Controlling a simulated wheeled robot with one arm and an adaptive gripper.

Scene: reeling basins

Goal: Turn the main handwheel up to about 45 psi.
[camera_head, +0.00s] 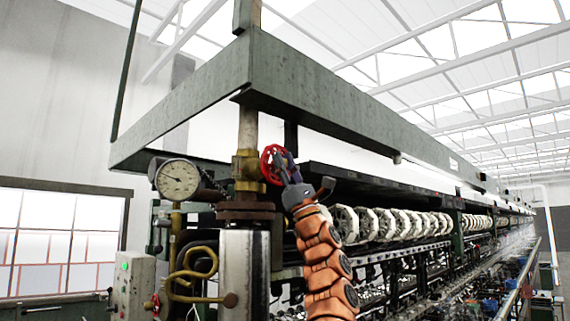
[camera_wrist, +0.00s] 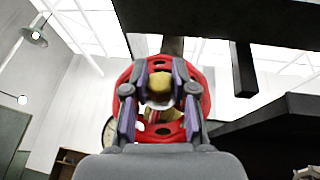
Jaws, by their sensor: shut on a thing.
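The red main handwheel (camera_head: 268,163) sits on the right side of a brass valve (camera_head: 247,170) on the vertical pipe. My gripper (camera_head: 284,165) reaches it from the right, with its fingers at the wheel. In the wrist view the handwheel (camera_wrist: 203,92) faces me, and my gripper (camera_wrist: 160,88) has a finger on each side of its hub, shut on the wheel. A round pressure gauge (camera_head: 178,180) with a white dial stands left of the valve. Its dark needle shows, but the numbers are too small to read. The gauge's edge (camera_wrist: 108,130) shows behind the wheel in the wrist view.
A coiled brass tube (camera_head: 192,268) hangs below the gauge. A grey control box (camera_head: 133,285) and a small red valve wheel (camera_head: 152,303) are at lower left. A green overhead beam (camera_head: 290,75) runs above my gripper. Rows of white reels (camera_head: 385,224) extend to the right.

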